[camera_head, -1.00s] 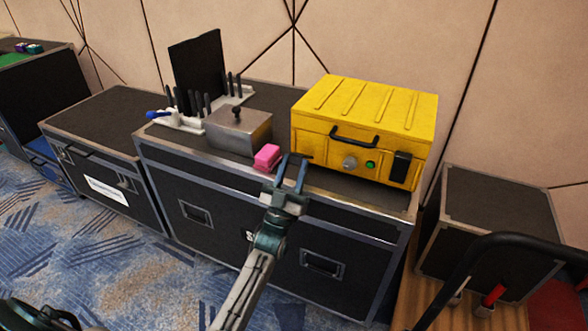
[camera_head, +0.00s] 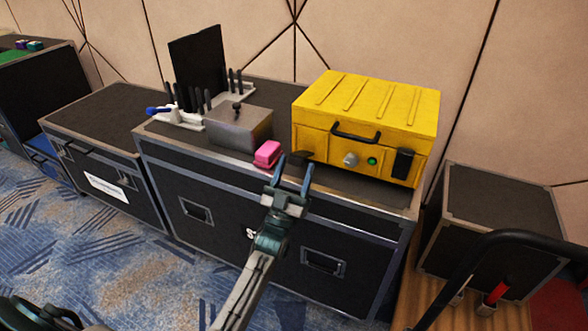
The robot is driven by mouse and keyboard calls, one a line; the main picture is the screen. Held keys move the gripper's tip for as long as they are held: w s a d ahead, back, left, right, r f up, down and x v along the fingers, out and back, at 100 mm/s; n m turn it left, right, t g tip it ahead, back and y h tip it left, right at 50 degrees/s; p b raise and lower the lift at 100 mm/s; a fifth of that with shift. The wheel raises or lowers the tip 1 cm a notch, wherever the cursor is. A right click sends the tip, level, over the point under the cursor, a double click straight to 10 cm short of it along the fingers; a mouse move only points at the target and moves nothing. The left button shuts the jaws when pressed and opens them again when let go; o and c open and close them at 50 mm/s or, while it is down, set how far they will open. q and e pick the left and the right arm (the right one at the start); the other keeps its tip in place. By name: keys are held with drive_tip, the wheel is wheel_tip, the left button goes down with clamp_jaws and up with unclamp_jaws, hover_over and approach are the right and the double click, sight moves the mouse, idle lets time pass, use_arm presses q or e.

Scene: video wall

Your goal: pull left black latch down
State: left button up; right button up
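The yellow case (camera_head: 365,100) sits on a black flight case, with a black handle, a grey knob and a green button on its front. A dark piece that looks like the left black latch (camera_head: 302,157) juts out at the front's left end. The right black latch (camera_head: 403,163) lies upright against the front. My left gripper (camera_head: 293,172) is open and empty, just in front of and below the left latch. I cannot tell whether a fingertip touches it. My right gripper is not in view.
A pink block (camera_head: 267,154) lies left of my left gripper, near the flight case (camera_head: 240,210) edge. A grey metal box (camera_head: 240,128) and a tool rack (camera_head: 176,117) stand further left. A black handle rail (camera_head: 500,238) is at lower right.

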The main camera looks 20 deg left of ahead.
use_arm(q)
drive_tip(key=b+v, duration=0.1)
drive_tip(key=v, duration=0.9)
drive_tip(key=shift+s+f, duration=0.2)
drive_tip(key=shift+s, duration=0.1)
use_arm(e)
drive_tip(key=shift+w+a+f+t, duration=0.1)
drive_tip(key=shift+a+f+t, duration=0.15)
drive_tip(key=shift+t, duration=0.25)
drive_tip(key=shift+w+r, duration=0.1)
